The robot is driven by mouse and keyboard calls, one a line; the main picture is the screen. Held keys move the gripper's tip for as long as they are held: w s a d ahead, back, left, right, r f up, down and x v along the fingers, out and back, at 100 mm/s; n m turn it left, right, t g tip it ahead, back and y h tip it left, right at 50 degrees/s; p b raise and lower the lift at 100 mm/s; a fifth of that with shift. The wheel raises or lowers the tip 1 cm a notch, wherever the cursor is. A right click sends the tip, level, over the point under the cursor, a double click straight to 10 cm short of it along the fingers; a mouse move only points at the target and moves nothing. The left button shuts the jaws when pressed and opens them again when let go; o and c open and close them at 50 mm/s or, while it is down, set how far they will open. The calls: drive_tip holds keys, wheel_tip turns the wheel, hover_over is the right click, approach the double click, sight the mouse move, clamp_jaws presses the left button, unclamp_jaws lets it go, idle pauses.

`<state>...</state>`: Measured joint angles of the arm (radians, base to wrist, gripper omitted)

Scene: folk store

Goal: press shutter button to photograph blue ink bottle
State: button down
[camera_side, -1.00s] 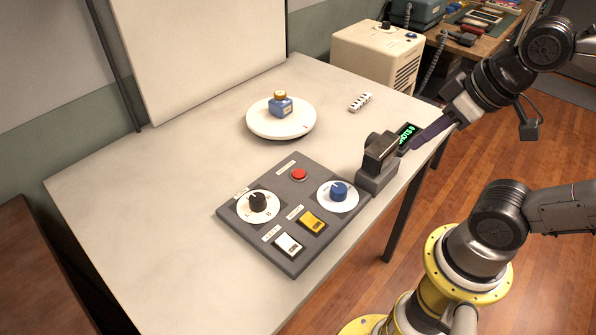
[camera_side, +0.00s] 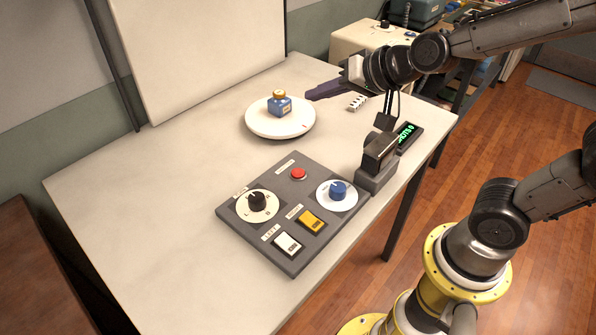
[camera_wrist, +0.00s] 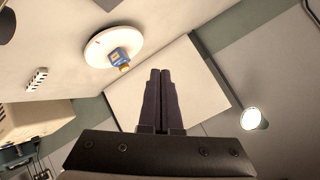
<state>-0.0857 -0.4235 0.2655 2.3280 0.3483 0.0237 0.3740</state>
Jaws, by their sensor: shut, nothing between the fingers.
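The blue ink bottle (camera_side: 280,105) with a tan cap stands upright on a round white turntable (camera_side: 262,130). In the wrist view the bottle (camera_wrist: 119,56) and turntable (camera_wrist: 98,38) also show. The red button (camera_side: 299,174) sits at the back of a dark control panel (camera_side: 276,178); a small label beside it is too small to read. A small dark camera (camera_side: 377,160) stands right of the panel. My gripper (camera_side: 310,95) is shut and empty, above the table to the right of the bottle. Its fingertips (camera_wrist: 160,73) are together in the wrist view. Nothing touches the button.
The panel also bears a black knob (camera_side: 257,201), a blue knob (camera_side: 338,190), a yellow switch (camera_side: 313,221) and a white switch (camera_side: 288,243). A green-lit display (camera_side: 407,135) stands behind the camera. A white backdrop (camera_side: 200,50) rises behind the turntable. The table's left side is clear.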

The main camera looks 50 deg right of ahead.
drive_tip(key=g, duration=0.1)
hover_over(302, 175)
wheel_tip(302, 175, down, 8)
drive_tip(key=shift+f+m+g, duration=0.3)
drive_tip(key=shift+f, duration=4.4)
drive_tip(key=shift+f, duration=0.15)
drive_tip(key=shift+f, duration=0.25)
